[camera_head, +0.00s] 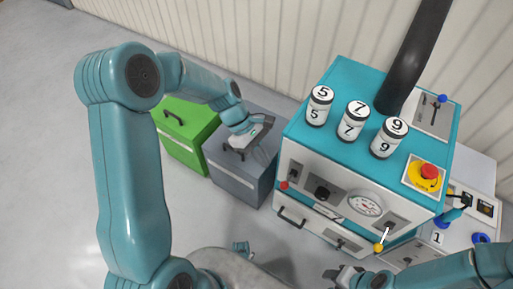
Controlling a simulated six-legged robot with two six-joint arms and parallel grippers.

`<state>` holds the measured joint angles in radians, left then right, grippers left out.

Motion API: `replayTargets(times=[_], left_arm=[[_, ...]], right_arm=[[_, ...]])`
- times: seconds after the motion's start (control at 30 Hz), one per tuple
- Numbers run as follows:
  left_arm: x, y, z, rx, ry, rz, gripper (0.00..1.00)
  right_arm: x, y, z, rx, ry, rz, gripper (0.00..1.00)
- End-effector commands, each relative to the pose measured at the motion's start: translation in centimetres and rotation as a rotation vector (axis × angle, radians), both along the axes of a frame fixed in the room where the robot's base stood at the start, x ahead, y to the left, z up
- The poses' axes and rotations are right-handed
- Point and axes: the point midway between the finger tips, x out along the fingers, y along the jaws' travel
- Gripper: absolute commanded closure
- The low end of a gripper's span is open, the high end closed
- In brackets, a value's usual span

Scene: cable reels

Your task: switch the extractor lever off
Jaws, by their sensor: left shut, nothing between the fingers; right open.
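Several levers show on the teal machine, and I cannot read a label that names the extractor one. A blue-knobbed lever (441,99) stands on a pale plate on top, beside the thick black duct (408,75). A yellow-knobbed lever (379,246) and a red-knobbed lever (284,185) are on the front panel. My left gripper (237,151) is shut and empty, over the grey cabinet, apart from the levers. My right gripper (336,276) is open, low in front of the machine, left of and below the yellow knob; its fingers are partly cut off.
Three numbered canisters (354,121) stand on the machine's top. A red emergency button (429,171) on a yellow plate is at the right edge. The front has a gauge (365,204). A green cabinet (184,134) and the grey cabinet (236,184) stand left. Floor at far left is clear.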

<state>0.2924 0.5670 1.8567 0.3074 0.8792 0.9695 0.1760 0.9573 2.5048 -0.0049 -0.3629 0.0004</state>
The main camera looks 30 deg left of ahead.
Motion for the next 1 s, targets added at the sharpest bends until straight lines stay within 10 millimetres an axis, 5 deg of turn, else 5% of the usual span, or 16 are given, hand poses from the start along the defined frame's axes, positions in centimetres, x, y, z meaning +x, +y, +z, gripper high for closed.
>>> replayTargets(times=[0.1, 0.3, 1.0], left_arm=[[-0.2, -1.5, -2.5, -0.001, 0.002, -0.004, 1.00], [-0.3, -3.8, -4.1, 0.000, 0.000, -0.003, 1.00], [-0.5, -4.7, -4.9, 0.001, -0.022, 0.001, 1.00]], right_arm=[[0.0, 0.0, -1.2, 0.000, 0.000, 0.000, 0.57], [0.0, 0.0, -2.1, 0.000, 0.000, 0.000, 0.57], [0.0, 0.0, -3.0, 0.000, 0.000, 0.000, 0.57]])
